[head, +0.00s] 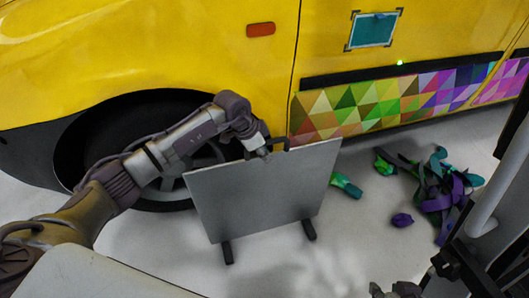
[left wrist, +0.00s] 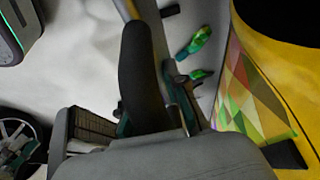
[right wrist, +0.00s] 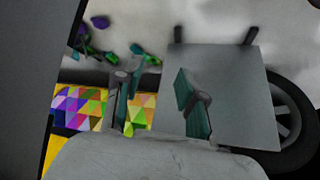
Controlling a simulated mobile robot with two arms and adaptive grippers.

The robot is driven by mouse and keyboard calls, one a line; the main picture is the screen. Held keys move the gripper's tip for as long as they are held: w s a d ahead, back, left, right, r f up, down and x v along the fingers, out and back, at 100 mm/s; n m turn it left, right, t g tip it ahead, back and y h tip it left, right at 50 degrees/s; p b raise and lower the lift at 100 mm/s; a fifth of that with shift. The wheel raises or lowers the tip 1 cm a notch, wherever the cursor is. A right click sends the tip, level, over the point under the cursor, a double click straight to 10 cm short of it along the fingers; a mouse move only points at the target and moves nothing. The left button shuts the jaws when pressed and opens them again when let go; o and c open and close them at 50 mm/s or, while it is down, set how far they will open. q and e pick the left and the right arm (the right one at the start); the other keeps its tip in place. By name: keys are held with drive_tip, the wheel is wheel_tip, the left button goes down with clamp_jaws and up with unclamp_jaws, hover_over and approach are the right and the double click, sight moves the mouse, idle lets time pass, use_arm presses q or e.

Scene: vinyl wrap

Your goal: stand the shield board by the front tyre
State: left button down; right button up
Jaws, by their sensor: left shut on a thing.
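The shield board (head: 262,190) is a flat grey panel with a dark handle on its top edge and two dark feet (head: 228,252) below. It is upright and slightly tilted, in front of the right part of the front tyre (head: 160,200). My left gripper (head: 264,152) is shut on the handle (left wrist: 145,75) at the top edge. I cannot tell whether the feet touch the floor. The right wrist view shows the board (right wrist: 235,90) beyond my right gripper (right wrist: 155,88), which is open and empty, with its fingers apart.
The yellow van (head: 180,50) stands behind, with a colourful triangle-patterned strip (head: 365,105) along its lower side. Purple and green vinyl scraps (head: 435,185) lie on the floor right of the board. A pale surface (head: 90,275) fills the lower left. Floor in front of the board is clear.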

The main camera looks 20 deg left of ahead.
use_arm(q)
drive_tip(key=c, duration=1.7)
unclamp_jaws()
drive_tip(key=o, duration=0.5)
